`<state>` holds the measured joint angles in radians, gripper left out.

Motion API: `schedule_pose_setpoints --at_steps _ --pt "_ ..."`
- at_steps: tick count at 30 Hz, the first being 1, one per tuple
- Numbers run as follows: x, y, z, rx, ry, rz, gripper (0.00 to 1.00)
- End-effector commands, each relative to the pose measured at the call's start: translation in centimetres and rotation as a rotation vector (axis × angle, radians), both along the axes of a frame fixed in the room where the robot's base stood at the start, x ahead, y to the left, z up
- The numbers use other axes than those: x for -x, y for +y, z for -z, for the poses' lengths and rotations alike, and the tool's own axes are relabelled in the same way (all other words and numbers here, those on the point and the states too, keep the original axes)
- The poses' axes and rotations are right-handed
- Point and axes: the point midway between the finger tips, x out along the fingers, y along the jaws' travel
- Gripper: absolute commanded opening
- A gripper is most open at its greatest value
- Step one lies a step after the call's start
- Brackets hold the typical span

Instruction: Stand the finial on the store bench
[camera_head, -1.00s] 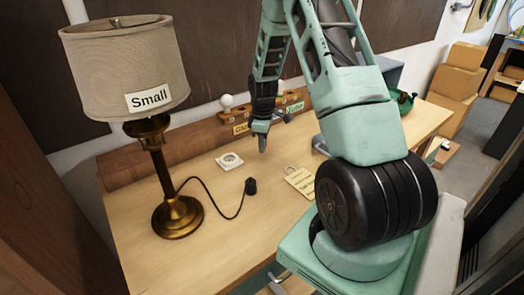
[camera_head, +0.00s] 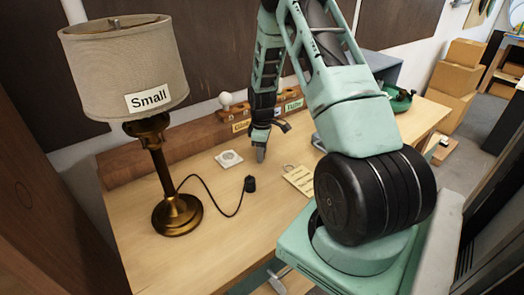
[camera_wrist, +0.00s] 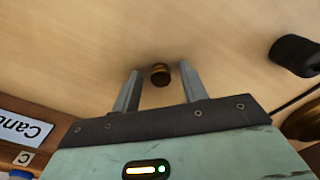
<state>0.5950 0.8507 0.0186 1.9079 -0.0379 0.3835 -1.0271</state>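A small round brass piece, which looks like the finial (camera_wrist: 160,74), is between my fingertips in the wrist view. Clear gaps show between it and both fingers. It seems to be on the wooden bench (camera_head: 215,235); I cannot tell whether it stands upright. My gripper (camera_wrist: 158,88) is open, pointing down, low over the bench.
A brass lamp (camera_head: 177,213) with a shade marked "Small" stands at left. Its cord ends in a black plug (camera_head: 249,185). A white square plate (camera_head: 229,159) and a tan tag (camera_head: 299,180) lie nearby. A labelled wooden rack (camera_head: 240,117) holds a white bulb behind.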

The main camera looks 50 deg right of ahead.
Motion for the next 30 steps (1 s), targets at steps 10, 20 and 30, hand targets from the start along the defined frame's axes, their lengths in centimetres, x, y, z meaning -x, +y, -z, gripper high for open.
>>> schedule_pose_setpoints --at_steps 10,20,30 --pt "-0.1 -0.1 -2.6 0.003 -0.005 0.0 0.43" --pt "-0.1 -0.1 -9.2 0.003 -0.005 0.0 0.43" --pt "0.0 0.0 -12.3 0.0 0.0 0.0 0.43"
